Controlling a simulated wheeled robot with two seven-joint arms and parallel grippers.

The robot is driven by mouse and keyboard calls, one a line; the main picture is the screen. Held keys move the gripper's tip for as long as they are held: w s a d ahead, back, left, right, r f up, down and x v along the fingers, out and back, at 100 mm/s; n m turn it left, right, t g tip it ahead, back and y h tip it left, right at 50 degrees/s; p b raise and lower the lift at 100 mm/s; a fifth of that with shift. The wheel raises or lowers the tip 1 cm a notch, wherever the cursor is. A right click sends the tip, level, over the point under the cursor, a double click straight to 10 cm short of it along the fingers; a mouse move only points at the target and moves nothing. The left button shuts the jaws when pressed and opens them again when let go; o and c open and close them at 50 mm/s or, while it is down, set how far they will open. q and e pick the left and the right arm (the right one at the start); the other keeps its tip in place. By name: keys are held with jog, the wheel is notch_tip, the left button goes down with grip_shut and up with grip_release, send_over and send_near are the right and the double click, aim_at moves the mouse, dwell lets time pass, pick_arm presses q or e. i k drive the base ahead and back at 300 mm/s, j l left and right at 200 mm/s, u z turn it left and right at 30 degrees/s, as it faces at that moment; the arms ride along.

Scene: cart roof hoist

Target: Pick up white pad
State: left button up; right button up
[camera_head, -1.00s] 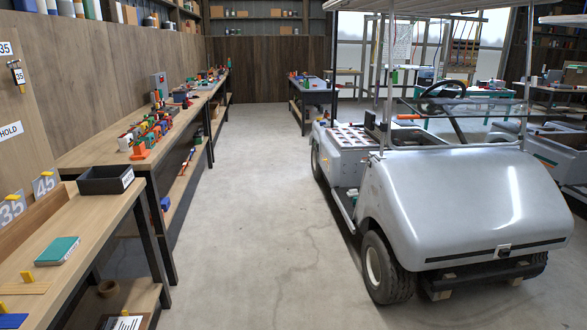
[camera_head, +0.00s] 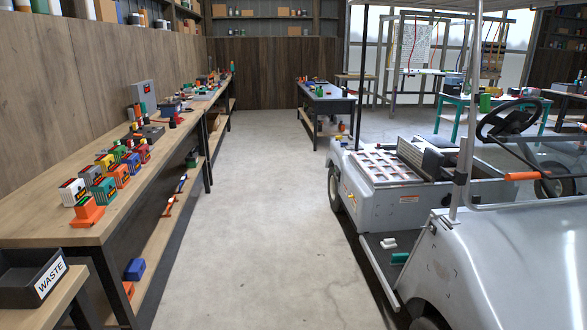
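A small white object (camera_head: 389,243), which may be the white pad, lies on the dark floor of the silver cart (camera_head: 500,262), at the lower right. A green block (camera_head: 400,258) lies just in front of it on the same floor. The white object is small in view, so its exact shape is hard to tell. Neither of my grippers shows in this view.
A long wooden workbench (camera_head: 40,220) with several coloured blocks runs along the left wall. A black tray labelled WASTE (camera_head: 22,290) stands at the lower left. A clear concrete aisle (camera_head: 260,220) lies between bench and cart. Another table (camera_head: 325,93) stands at the back.

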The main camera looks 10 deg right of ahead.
aim_at(386, 244)
jog(key=i+z, duration=0.1)
jog(key=i, duration=0.65)
jog(key=i+j+z, duration=0.1)
jog(key=i, duration=0.7)
jog(key=i+j+z, duration=0.1)
jog(key=i, duration=0.65)
